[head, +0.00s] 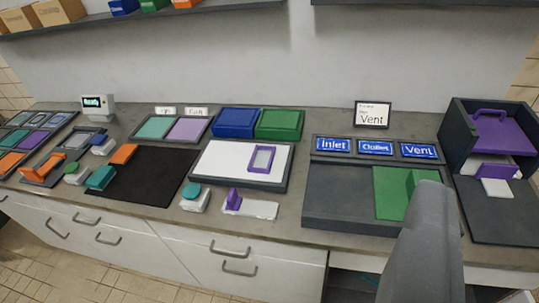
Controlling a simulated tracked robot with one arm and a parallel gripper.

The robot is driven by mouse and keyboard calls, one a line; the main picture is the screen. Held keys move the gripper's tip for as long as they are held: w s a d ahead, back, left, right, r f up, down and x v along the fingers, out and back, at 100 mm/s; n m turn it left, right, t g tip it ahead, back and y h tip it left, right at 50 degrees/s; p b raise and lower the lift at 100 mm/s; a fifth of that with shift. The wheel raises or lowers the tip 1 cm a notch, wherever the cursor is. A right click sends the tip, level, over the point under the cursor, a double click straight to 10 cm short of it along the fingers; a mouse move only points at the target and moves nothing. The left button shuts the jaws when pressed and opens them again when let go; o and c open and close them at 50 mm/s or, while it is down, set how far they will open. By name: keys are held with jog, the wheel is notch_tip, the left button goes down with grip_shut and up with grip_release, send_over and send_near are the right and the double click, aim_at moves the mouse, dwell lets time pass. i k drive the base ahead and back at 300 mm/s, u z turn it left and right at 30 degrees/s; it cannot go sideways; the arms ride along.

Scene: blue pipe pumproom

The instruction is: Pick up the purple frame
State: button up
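The purple frame (252,158) is a small upright rectangle with a pale inside. It lies on a white sheet (218,160) on a dark, raised board (262,186) in the middle of the counter. Nothing covers it. A grey part of my arm or gripper (424,235) rises from the bottom edge at the right. It is to the right of the frame and well apart from it. No pair of fingertips can be made out, so its opening does not show.
A purple-handled tool (235,200) on a pale plate and a teal-topped block (193,192) stand just in front of the board. Blue (235,122) and green (279,125) boxes stand behind it. A labelled tray (338,205) is to the right, a black mat (140,178) to the left.

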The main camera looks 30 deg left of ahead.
aim_at(261, 161)
jog(key=i, duration=0.95)
jog(key=u, duration=0.1)
